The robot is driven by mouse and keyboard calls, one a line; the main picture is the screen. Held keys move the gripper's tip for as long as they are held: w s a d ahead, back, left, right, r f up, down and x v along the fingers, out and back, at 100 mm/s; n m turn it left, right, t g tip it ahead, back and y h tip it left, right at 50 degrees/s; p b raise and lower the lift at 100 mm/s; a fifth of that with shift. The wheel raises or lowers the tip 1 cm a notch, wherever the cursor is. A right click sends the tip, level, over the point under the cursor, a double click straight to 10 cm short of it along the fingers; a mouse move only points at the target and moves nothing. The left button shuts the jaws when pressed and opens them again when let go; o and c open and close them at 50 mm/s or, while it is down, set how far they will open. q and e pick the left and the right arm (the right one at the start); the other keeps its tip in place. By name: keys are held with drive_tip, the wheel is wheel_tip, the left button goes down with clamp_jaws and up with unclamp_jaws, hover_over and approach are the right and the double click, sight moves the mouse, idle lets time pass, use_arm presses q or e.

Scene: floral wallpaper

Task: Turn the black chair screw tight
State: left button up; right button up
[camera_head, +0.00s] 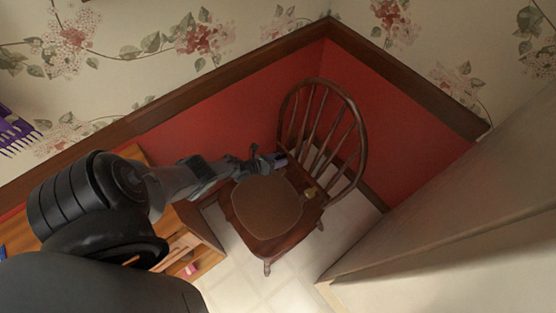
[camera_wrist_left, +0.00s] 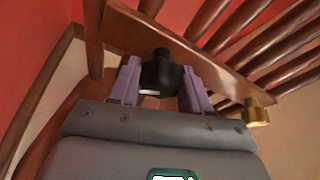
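The wooden chair (camera_head: 267,207) with a brown seat and spindle back stands in the red-walled corner. The black chair screw (camera_wrist_left: 161,74) sticks up from the chair's wooden edge at the base of the spindles in the left wrist view. My left gripper (camera_wrist_left: 160,84) has its two purple fingers on either side of the black screw, seemingly touching it on both sides. In the head view my left gripper (camera_head: 280,160) is at the chair back's left end, where it hides the black screw. My right gripper is not in view.
A brass-coloured screw (camera_wrist_left: 257,112) stands on the same wooden edge, to the right; it also shows in the head view (camera_head: 311,192). A wooden cabinet (camera_head: 190,240) with open shelves is left of the chair. A pale panel (camera_head: 450,210) is at the right.

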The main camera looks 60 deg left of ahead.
use_arm(q)
drive_tip(key=c, duration=0.4)
drive_tip(key=shift+d+m, duration=0.1)
drive_tip(key=shift+m, duration=0.3)
